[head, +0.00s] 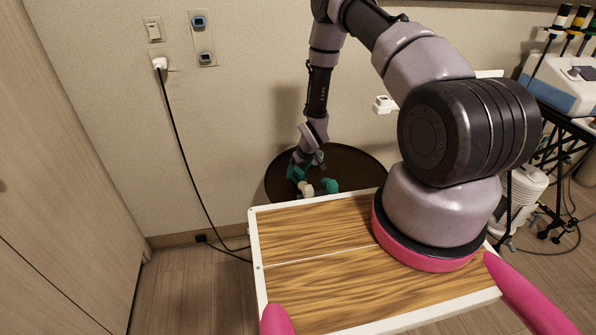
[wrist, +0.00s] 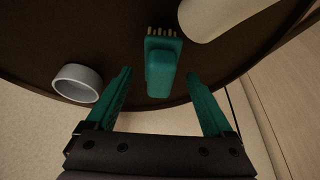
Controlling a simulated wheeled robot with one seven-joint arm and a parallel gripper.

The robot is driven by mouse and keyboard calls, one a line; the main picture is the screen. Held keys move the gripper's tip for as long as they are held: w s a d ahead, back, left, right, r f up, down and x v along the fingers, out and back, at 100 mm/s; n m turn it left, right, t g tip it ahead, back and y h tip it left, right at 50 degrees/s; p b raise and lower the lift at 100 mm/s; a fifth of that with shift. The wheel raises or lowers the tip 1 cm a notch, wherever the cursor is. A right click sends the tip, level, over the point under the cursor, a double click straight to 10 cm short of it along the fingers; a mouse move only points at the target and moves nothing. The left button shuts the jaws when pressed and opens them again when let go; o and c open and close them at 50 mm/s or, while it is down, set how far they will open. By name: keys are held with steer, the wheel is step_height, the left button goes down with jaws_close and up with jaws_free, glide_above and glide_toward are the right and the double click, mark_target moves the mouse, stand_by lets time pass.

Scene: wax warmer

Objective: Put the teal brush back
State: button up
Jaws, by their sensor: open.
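The teal brush (wrist: 162,64) lies on the dark round table in the wrist view, with its pale bristles at the far end. My gripper (wrist: 158,74) is open, with one teal finger on each side of the brush's near end and gaps showing on both sides. In the head view my gripper (head: 305,170) is low over the table; a teal piece (head: 331,186) there looks like the brush, though its colour matches my fingers.
The dark round table (head: 358,164) stands against the wall. A cream rounded object (wrist: 213,14) lies close to the brush, and a grey-white ring or cup (wrist: 76,82) sits near the table edge. A wood-topped tray (head: 310,300) is in front. A black cord (head: 180,150) hangs at left.

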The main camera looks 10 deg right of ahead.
steer(key=shift+r, duration=0.15)
steer(key=v, duration=0.7)
steer(key=shift+s+r, duration=0.15)
steer(key=shift+r, duration=0.15)
stand_by(1.3)
steer(key=v, duration=1.1)
steer(key=s+d+r+m+t+h, duration=0.1)
steer(key=s+d+r+m, duration=0.1)
steer(key=r, duration=1.2)
steer(key=s+d+r+m, duration=0.1)
steer(key=d+r+m, duration=0.1)
steer(key=r, duration=1.2)
steer(key=s+a+r+m+t+y, duration=0.1)
steer(key=s+r+m, duration=0.3)
steer(key=s+r, duration=1.3)
steer(key=s, duration=0.3)
steer(key=shift+m+t, duration=0.4)
